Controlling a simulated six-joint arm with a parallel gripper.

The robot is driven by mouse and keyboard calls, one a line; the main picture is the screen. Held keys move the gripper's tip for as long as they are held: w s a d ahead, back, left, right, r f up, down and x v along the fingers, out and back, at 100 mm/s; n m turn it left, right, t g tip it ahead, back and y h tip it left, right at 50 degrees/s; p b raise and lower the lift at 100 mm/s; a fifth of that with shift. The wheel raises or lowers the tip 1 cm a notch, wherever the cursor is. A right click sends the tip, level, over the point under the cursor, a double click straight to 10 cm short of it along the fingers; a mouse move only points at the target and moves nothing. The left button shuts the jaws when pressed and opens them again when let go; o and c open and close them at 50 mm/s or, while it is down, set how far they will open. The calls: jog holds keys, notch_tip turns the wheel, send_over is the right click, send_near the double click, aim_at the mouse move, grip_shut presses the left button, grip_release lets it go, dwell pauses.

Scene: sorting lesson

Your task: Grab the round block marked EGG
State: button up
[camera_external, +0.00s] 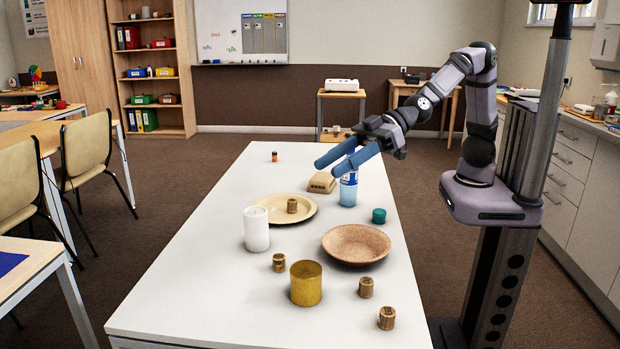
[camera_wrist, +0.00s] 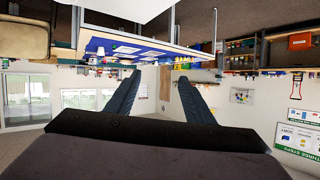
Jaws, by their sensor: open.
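Several small round wooden blocks are on the white table in the external view. One block (camera_external: 292,206) sits on the tan plate (camera_external: 258,211). One block (camera_external: 279,262) stands in front of the white candle. Two more, a block (camera_external: 366,287) and another block (camera_external: 387,318), stand near the right front edge. Their markings are too small to read, so I cannot tell which says EGG. My gripper (camera_external: 337,160) is open and empty, raised above the far part of the table. In the wrist view my gripper (camera_wrist: 160,78) points at the room, with no block between the fingers.
The white candle (camera_external: 257,229), gold cylinder (camera_external: 306,284), brown bowl (camera_external: 356,243), teal jar (camera_external: 379,216), blue-labelled bottle (camera_external: 349,191) and tan block (camera_external: 322,182) stand among the blocks. A small orange-and-dark item (camera_external: 275,157) is at the far end. The table's left front is clear.

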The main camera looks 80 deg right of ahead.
jog(key=s+a+t+b, duration=0.1)
jog(key=a+b, duration=0.1)
jog(key=a, duration=0.4)
jog(key=m+t+h+b, duration=0.3)
jog(key=t+h+b, duration=0.15)
jog(key=b, duration=0.45)
send_over(395, 312)
jog(key=v, duration=0.3)
notch_tip(395, 312, down, 7)
jog(key=shift+m, duration=0.3)
jog(key=f, duration=1.3)
jog(key=w+f, duration=0.1)
jog(key=f, duration=0.6)
jog(key=shift+d+p, duration=0.25)
jog(key=shift+p, duration=0.05)
jog(key=shift+f, duration=0.5)
jog(key=shift+r+x, duration=0.15)
jog(key=shift+x, duration=1.65)
jog(key=shift+r+x, duration=0.15)
jog(key=shift+x, duration=1.7)
jog(key=c, duration=1.1)
